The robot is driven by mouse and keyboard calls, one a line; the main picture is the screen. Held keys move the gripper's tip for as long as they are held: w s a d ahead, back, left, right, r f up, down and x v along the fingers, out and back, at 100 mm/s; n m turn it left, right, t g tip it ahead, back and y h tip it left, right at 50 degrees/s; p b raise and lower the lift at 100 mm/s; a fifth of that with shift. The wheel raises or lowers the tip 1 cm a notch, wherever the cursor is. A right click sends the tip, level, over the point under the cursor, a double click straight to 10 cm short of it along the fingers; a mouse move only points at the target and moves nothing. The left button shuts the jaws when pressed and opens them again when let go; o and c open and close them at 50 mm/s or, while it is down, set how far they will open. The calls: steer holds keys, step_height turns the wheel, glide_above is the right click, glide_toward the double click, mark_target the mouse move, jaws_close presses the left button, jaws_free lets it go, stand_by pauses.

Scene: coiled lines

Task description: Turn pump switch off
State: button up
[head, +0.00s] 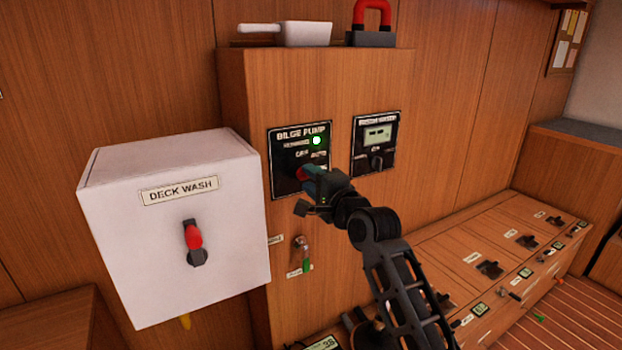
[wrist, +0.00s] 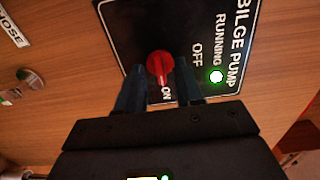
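The bilge pump switch is a red rotary knob (head: 302,173) on a black panel (head: 285,184) marked BILGE PUMP. The knob also shows in the wrist view (wrist: 160,64), where its pale mark points toward the label ON. A green light (head: 317,140) beside RUNNING is lit; it also shows in the wrist view (wrist: 216,76). My gripper (head: 306,178) is at the panel and partly hides it in the head view. In the wrist view, my gripper (wrist: 159,70) is open, with one finger on each side of the knob and small gaps visible.
A white DECK WASH box (head: 130,235) with a red-handled switch (head: 193,238) juts out at left. Another panel (head: 375,143) is right of the bilge panel. A key-like fitting (head: 302,247) hangs below. A low bench (head: 500,235) with switches runs at right.

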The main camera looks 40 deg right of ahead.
steer(key=shift+w, duration=0.2)
jaws_close()
stand_by(0.4)
